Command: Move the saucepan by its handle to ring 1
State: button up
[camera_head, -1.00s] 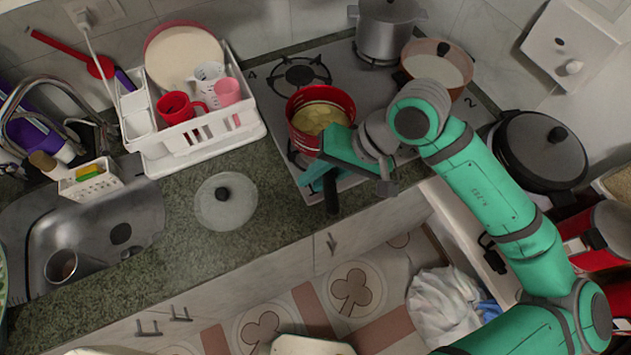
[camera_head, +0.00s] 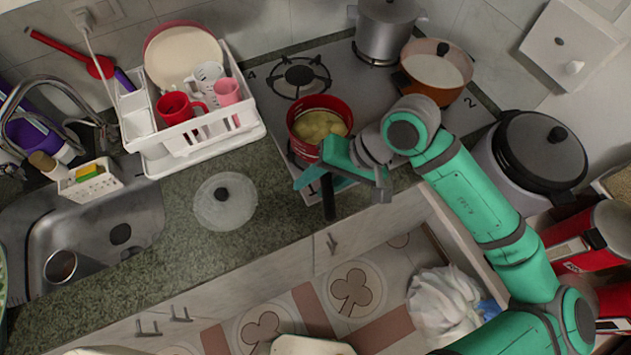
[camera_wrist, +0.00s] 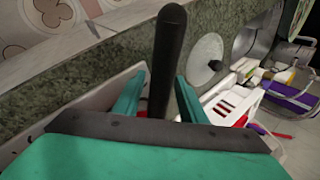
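The saucepan (camera_head: 304,128) is red with yellow pieces inside and stands at the front left of the hob (camera_head: 378,115). Its black handle (camera_head: 328,197) points to the counter's front edge; it also rises between my fingers in the wrist view (camera_wrist: 168,55). My gripper (camera_wrist: 157,95) is open, one teal finger on each side of the handle, with gaps visible. In the head view my gripper (camera_head: 325,180) is over the handle beside the saucepan.
A bare burner (camera_head: 300,76) is at the back left, near the label 4. A steel pot (camera_head: 388,30) and an orange pan (camera_head: 435,75) occupy the back and right. A glass lid (camera_head: 225,203) lies left on the counter, by a dish rack (camera_head: 205,135).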

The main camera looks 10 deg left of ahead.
jog(key=v, duration=1.1)
jog(key=shift+d+r, duration=0.2)
jog(key=shift+r, duration=0.15)
